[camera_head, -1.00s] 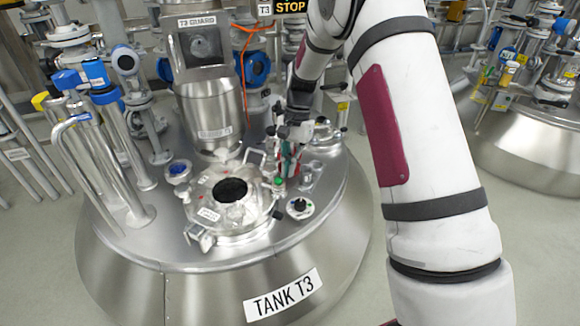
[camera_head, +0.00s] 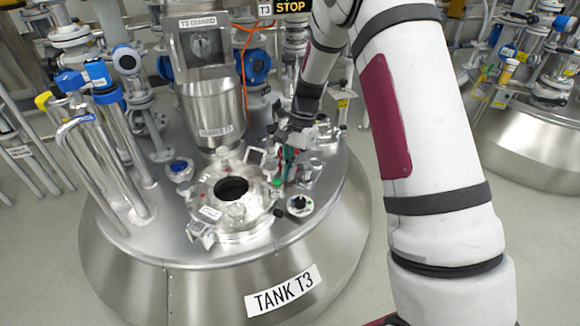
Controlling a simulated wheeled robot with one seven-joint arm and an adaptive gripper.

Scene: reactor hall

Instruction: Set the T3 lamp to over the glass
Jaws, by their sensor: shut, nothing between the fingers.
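Tank T3 (camera_head: 222,270) fills the middle of the view, with its name plate on the front. On its top is a round bolted cover (camera_head: 205,190) with a dark round glass (camera_head: 232,189) in its middle. My gripper (camera_head: 288,149) is behind and to the right of the glass, low over the tank top. It is close to a small fitting with red and green parts (camera_head: 289,170); I cannot tell whether they touch. My gripper's fingers are small and partly hidden, with nothing seen held in them. I cannot make out for certain which part is the T3 lamp.
A black knob on a white round plate (camera_head: 300,204) is right of the cover. Tall pipes with blue caps (camera_head: 95,150) rise on the left. A blue-capped port (camera_head: 180,170) is nearby.

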